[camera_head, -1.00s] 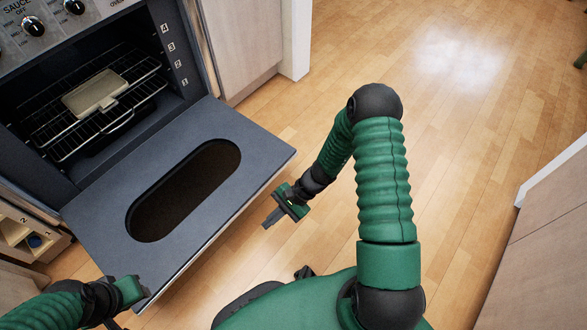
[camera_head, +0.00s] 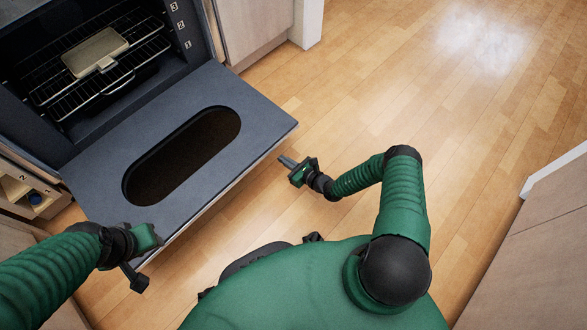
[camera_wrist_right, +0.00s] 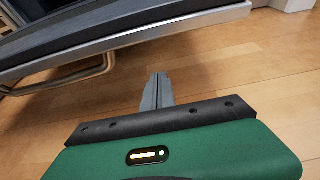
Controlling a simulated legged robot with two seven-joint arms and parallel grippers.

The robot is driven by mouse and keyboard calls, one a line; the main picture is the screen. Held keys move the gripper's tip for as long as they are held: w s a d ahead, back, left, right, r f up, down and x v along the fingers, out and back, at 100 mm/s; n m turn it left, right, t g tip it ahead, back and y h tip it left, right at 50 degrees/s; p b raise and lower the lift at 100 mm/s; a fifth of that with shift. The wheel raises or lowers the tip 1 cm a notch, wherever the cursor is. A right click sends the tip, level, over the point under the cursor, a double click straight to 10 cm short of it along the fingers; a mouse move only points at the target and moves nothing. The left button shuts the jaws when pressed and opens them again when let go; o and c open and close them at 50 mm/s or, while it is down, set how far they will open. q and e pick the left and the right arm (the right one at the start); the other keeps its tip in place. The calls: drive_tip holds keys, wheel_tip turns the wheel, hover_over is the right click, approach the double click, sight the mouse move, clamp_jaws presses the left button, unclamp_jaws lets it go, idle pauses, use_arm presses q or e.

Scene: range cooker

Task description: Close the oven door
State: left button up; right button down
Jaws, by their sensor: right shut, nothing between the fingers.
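The oven door (camera_head: 250,105) is a dark grey panel with a long oval window, swung down wide open in front of the oven (camera_head: 95,128). My right gripper (camera_head: 285,161) is just outside the door's front edge near its right corner, apart from it, shut and empty. In the right wrist view its fingers (camera_wrist_right: 157,92) are together, with the door edge (camera_wrist_right: 130,38) above and a bar-like handle (camera_wrist_right: 75,78) under it. My left gripper (camera_head: 140,262) is at the door's front left corner; its finger opening and any contact are unclear.
A wire rack (camera_head: 125,72) inside the oven holds a beige dish (camera_head: 95,52). Cabinets (camera_head: 250,28) flank the oven. Open wooden floor (camera_head: 430,110) lies to the right, with another cabinet (camera_head: 540,250) at the right edge.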

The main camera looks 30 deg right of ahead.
drive_tip(key=r, duration=0.1)
drive_tip(key=w+r, duration=0.1)
drive_tip(key=r+b, duration=0.1)
drive_tip(key=shift+w+a+r, duration=0.3)
drive_tip(key=shift+a, duration=0.05)
